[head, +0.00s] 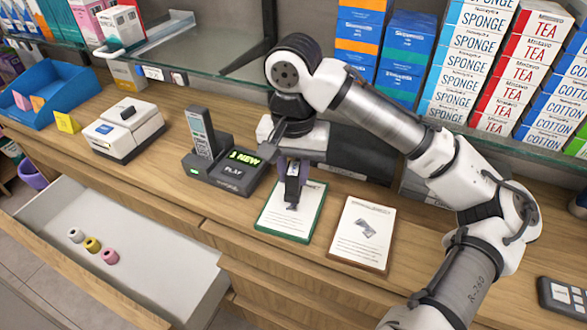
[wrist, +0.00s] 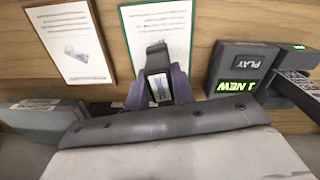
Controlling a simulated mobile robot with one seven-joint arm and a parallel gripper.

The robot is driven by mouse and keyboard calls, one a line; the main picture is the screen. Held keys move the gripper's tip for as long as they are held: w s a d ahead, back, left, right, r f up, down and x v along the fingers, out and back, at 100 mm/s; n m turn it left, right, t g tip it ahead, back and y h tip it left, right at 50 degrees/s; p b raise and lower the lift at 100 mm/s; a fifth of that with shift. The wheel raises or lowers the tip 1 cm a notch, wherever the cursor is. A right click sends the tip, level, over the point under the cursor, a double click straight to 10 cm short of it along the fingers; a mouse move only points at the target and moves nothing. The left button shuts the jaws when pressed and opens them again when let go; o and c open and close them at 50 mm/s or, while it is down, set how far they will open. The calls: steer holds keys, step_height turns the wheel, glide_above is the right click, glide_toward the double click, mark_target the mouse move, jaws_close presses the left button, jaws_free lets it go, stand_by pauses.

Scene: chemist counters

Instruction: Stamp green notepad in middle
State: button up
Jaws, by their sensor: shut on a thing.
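The green-edged notepad (head: 308,220) lies on the wooden counter, with a white printed page. It also shows in the wrist view (wrist: 178,32), ahead of the fingers. My gripper (head: 292,180) points down over its middle. The purple fingers (wrist: 158,88) are shut on a dark stamp (wrist: 157,62), which also shows in the head view (head: 292,200). The stamp's lower end is over the page; I cannot tell whether it touches. It hides part of the page, and no mark is visible around it.
A brown-edged notepad (head: 362,235) lies just right of the green one. A dark phone base (head: 232,172) stands close on the left. A white device (head: 124,130) is farther left. An open drawer (head: 130,250) holds small rolls. A glass shelf (head: 215,70) runs behind.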

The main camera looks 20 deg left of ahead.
steer(key=shift+r+p, duration=2)
steer(key=shift+r, duration=0.1)
steer(key=shift+f, duration=0.1)
